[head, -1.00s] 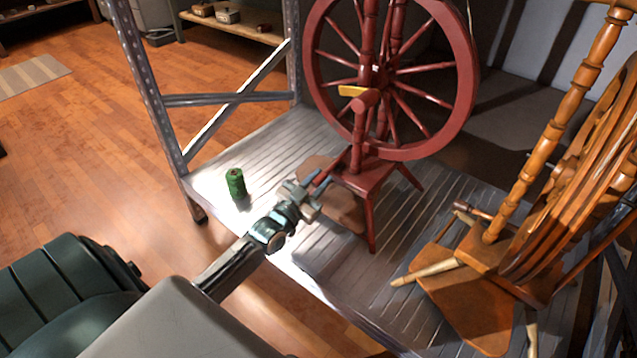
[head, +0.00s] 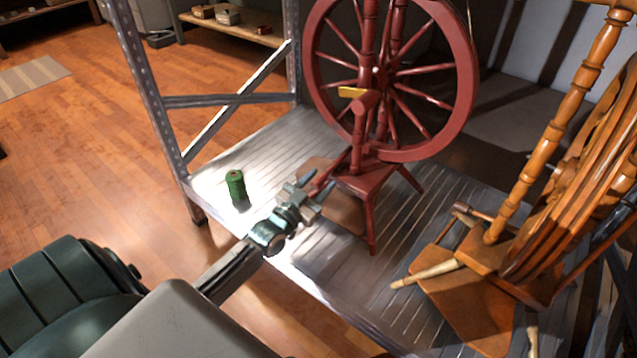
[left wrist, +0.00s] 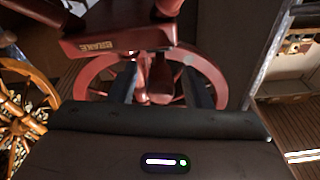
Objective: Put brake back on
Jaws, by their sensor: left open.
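A dark red spinning wheel (head: 455,125) stands upright on the grey slatted platform. A yellow piece (head: 351,92) sits on its front post. In the left wrist view a red wooden block (left wrist: 120,36) carries yellow lettering that looks like "BRAKE" (left wrist: 97,46). My left gripper (head: 318,193) is open in front of the wheel's base, above the brown treadle boards. In the left wrist view its two fingers (left wrist: 163,88) stand on either side of a dark red rounded part; I cannot tell whether they touch it. My right gripper is not seen.
A green spool (head: 236,189) stands on the platform left of my gripper. A grey metal frame (head: 160,110) rises at the platform's left edge. Wooden floor lies open beyond it.

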